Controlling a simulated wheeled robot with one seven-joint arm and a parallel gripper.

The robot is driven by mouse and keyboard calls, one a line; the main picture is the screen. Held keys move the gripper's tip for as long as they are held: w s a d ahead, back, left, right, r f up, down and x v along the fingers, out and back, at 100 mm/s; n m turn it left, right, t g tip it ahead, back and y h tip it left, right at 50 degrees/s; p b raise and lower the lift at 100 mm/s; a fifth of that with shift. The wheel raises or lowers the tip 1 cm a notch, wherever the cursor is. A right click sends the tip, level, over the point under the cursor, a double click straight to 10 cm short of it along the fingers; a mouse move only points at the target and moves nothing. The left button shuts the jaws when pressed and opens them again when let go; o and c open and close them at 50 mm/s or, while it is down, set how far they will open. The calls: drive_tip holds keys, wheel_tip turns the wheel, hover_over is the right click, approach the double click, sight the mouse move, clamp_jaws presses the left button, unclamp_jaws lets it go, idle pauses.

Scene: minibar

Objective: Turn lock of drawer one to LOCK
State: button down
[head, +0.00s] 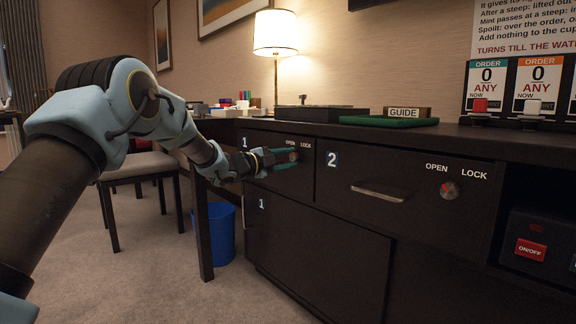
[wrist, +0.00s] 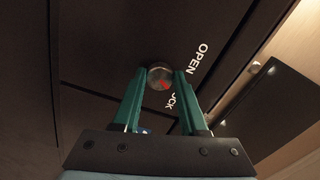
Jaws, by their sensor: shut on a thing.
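The lock knob (wrist: 160,76) of drawer one is round and metallic with a red pointer mark. In the wrist view it sits between the two green fingertips of my gripper (wrist: 161,79). The red mark slants to the lower right, toward the partly hidden LOCK label (wrist: 182,97); the OPEN label (wrist: 199,59) is above it. In the head view my gripper (head: 287,157) reaches the front of drawer one (head: 297,182), and its fingers are closed around the knob, which is mostly hidden there. The drawer looks shut.
Drawer two (head: 380,160) is to the right with a handle (head: 378,193) and its own lock knob (head: 449,190). A cabinet door (head: 310,255) is below. A blue bin (head: 221,232) and a chair (head: 140,165) stand left. A green book (head: 390,121) lies on the counter.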

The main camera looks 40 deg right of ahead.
drive_tip(key=shift+m+b, duration=1)
drive_tip(key=shift+m, duration=0.6)
drive_tip(key=shift+c, duration=2.2)
unclamp_jaws()
drive_tip(key=shift+a, duration=0.1)
drive_tip(key=a+p, duration=0.2)
drive_tip(key=a, duration=0.8)
drive_tip(key=shift+w+a+p, duration=0.3)
drive_tip(key=shift+p, duration=0.1)
